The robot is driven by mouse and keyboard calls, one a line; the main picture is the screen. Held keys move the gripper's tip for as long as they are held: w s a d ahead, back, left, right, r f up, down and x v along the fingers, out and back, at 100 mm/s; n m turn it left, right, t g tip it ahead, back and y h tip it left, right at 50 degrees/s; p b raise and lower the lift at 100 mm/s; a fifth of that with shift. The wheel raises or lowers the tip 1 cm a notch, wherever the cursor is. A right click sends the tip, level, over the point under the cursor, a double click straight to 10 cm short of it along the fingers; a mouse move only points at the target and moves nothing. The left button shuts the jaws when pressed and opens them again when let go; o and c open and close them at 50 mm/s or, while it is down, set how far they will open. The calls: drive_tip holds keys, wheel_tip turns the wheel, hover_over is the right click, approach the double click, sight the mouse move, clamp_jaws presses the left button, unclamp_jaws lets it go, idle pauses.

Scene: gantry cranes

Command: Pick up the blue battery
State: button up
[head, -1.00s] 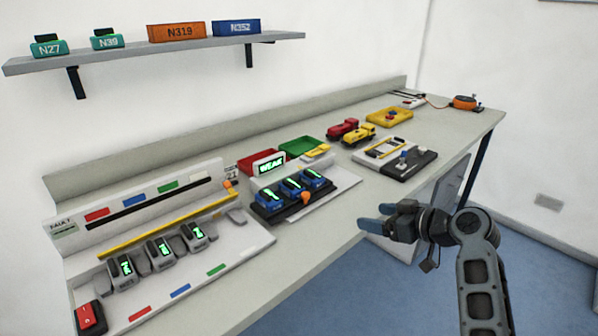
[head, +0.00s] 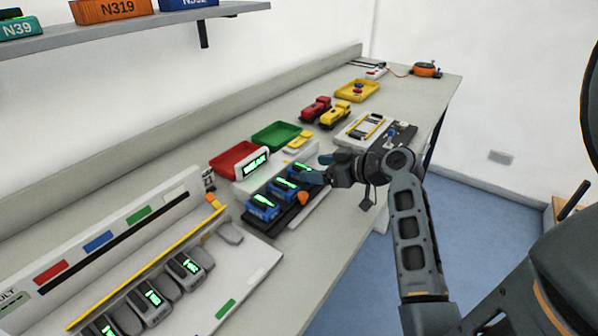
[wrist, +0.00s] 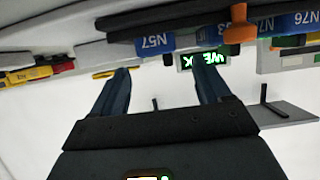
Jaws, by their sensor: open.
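Several blue batteries sit in a row in a black charger (head: 282,217) with a white stand whose green screen (head: 255,163) reads WEAK. The near battery (head: 262,208), the middle battery (head: 284,189) and the far battery (head: 304,173) each show a lit green display. In the wrist view, which is upside down, labels N57 (wrist: 156,41) and N76 (wrist: 298,20) can be read; the middle label is partly hidden. My gripper (head: 322,170) is open and empty, with its fingers close to the far battery; contact cannot be told. Its two blue fingers also show apart in the wrist view (wrist: 165,78).
An orange knob (head: 303,198) stands at the charger's front. Red (head: 233,160) and green (head: 275,136) trays lie behind it. Grey batteries (head: 150,303) stand on a white station at left. Toy trucks (head: 335,115) and a latch board (head: 362,130) lie beyond.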

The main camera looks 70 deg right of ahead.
drive_tip(key=p+x, duration=0.1)
drive_tip(key=x, duration=0.4)
drive_tip(key=shift+w, duration=0.1)
drive_tip(key=shift+r, duration=0.1)
drive_tip(key=c, duration=1.2)
drive_tip(key=shift+r, duration=0.5)
drive_tip(key=r, duration=0.2)
drive_tip(key=d+r, duration=0.1)
drive_tip(key=shift+s+r+b, duration=0.25)
drive_tip(key=shift+b, duration=0.1)
drive_tip(key=s+d+r+b, duration=0.2)
drive_tip(key=s+d+r, duration=0.4)
drive_tip(key=d, duration=0.3)
drive_tip(key=shift+r, duration=0.2)
